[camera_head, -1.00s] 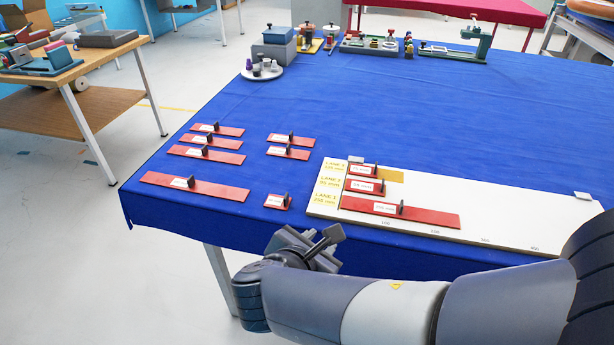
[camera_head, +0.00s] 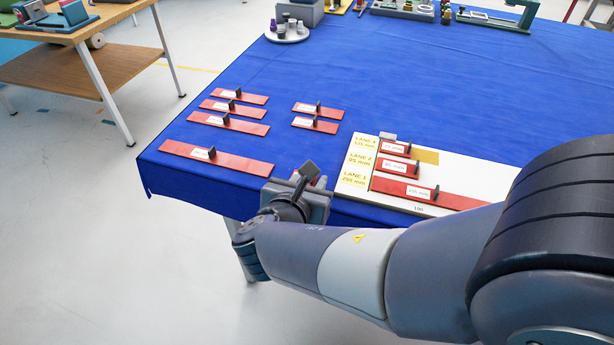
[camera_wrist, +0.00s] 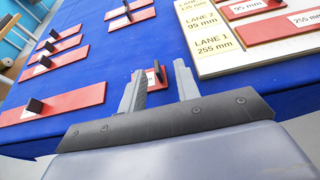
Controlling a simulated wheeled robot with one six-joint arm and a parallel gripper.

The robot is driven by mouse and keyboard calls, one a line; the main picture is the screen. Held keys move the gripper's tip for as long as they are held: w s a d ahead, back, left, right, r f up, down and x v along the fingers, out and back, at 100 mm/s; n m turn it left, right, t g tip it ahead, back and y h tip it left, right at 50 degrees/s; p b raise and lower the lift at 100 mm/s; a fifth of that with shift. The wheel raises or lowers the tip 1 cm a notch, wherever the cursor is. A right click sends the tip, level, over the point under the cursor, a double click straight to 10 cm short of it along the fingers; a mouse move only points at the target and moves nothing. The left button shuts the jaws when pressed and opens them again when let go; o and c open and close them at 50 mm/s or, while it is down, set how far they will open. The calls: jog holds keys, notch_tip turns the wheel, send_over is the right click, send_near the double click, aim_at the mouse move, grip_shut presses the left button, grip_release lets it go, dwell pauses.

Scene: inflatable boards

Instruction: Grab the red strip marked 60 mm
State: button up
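A short red strip (camera_wrist: 146,78) with a white label and a dark upright tab lies on the blue table in the wrist view. Its label is too small to read for sure. It shows in the gap between the two fingers of my gripper (camera_wrist: 160,68), which is open and empty. In the head view my gripper (camera_head: 305,180) is over the table's front edge and hides the short strip. I cannot tell how high the fingers are above it.
Longer red strips with tabs lie to the left (camera_head: 216,158) and farther back (camera_head: 318,108). A white board (camera_head: 358,162) with lane labels holds several red strips on the right.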

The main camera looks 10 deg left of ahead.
jog(key=x, duration=0.5)
jog(key=shift+a, duration=0.25)
grip_shut()
